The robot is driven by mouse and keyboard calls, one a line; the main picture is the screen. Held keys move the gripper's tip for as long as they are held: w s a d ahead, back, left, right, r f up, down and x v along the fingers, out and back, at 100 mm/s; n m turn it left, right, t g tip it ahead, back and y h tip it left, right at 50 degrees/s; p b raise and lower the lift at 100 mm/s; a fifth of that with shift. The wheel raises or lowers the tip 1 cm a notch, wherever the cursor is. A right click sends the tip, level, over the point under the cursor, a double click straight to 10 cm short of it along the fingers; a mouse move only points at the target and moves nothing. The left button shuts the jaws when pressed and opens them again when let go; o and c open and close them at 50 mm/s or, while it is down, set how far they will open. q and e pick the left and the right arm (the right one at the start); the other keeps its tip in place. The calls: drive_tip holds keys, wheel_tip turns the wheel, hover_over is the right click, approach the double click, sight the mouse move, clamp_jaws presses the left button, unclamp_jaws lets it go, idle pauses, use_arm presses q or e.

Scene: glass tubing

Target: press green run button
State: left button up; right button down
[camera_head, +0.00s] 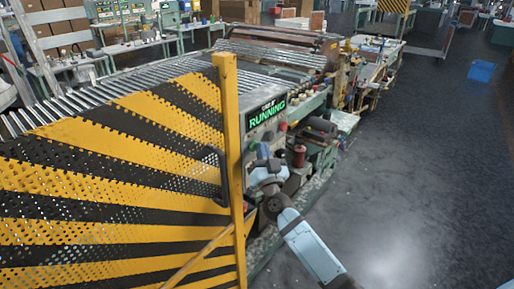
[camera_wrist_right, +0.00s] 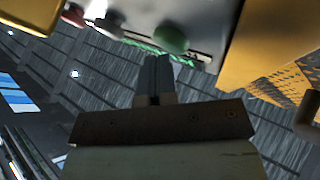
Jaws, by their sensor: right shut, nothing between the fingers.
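The control panel (camera_head: 262,130) is a grey box behind the yellow post, with a lit display (camera_head: 267,111) whose green letters read "RUNNING". In the right wrist view, a round green button (camera_wrist_right: 170,39) sticks out of the panel at the top. My right gripper (camera_wrist_right: 156,60) is shut and empty, its fingertips just below the green button; I cannot tell whether they touch it. In the head view, my right gripper (camera_head: 262,153) is in front of the panel's lower part and hides the green button. My left gripper is not in view.
A dark button (camera_wrist_right: 110,24) and a red button (camera_wrist_right: 73,14) sit left of the green one. A yellow and black perforated guard (camera_head: 120,180) and its yellow post (camera_head: 230,150) stand close left of my right arm. Open grey floor (camera_head: 420,170) lies to the right.

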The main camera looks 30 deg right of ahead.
drive_tip(key=shift+s, duration=0.1)
drive_tip(key=shift+s+d+p, duration=0.3)
drive_tip(key=shift+s+p, duration=0.15)
drive_tip(key=shift+s, duration=0.3)
